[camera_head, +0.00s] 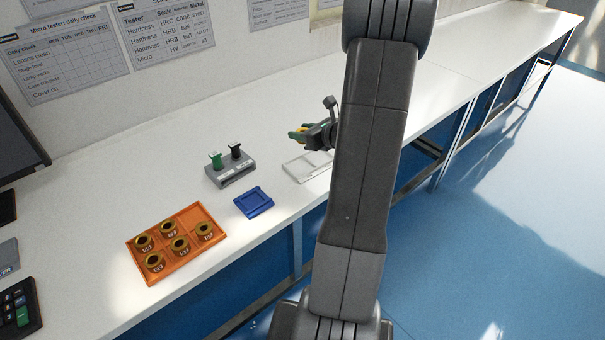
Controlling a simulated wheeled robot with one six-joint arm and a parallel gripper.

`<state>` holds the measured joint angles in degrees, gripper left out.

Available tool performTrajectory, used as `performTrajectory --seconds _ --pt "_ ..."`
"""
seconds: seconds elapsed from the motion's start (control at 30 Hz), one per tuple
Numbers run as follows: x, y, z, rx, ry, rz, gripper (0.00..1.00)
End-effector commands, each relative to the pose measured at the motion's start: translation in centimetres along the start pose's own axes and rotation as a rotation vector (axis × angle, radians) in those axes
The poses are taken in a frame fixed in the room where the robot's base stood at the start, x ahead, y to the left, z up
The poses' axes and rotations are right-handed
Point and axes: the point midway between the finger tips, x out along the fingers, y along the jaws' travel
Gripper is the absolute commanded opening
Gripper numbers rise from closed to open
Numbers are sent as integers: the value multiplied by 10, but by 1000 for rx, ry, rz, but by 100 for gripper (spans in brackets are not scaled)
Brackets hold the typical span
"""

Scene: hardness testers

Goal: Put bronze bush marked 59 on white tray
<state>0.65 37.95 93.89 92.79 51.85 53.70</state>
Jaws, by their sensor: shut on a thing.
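My gripper (308,133) is at the centre, partly hidden behind my arm. It is shut on a small yellowish thing that looks like a bronze bush (297,134); its mark cannot be read. The gripper is above the white tray (294,171), a flat tray on the bench whose right part is hidden by my arm. Several other bronze bushes (180,246) stand in the orange tray (178,279) at lower left. Their marks are too small to read surely.
A blue tray (254,203) lies empty left of the white tray. Behind it stands a grey holder (232,175) with a green and a black piece. A monitor (18,130) and a keypad (20,308) are at far left. The bench at upper right is clear.

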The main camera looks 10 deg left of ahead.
Motion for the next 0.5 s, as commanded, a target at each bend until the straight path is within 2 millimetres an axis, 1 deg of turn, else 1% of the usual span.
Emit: performTrajectory --seconds 0.03,0.1,0.3,0.5 --pt "6 5 -5 -11 -1 27 7" --pt "11 8 -13 -16 1 47 7" --pt "23 9 -43 -16 0 49 7" --pt "29 8 -57 -19 -2 47 7"
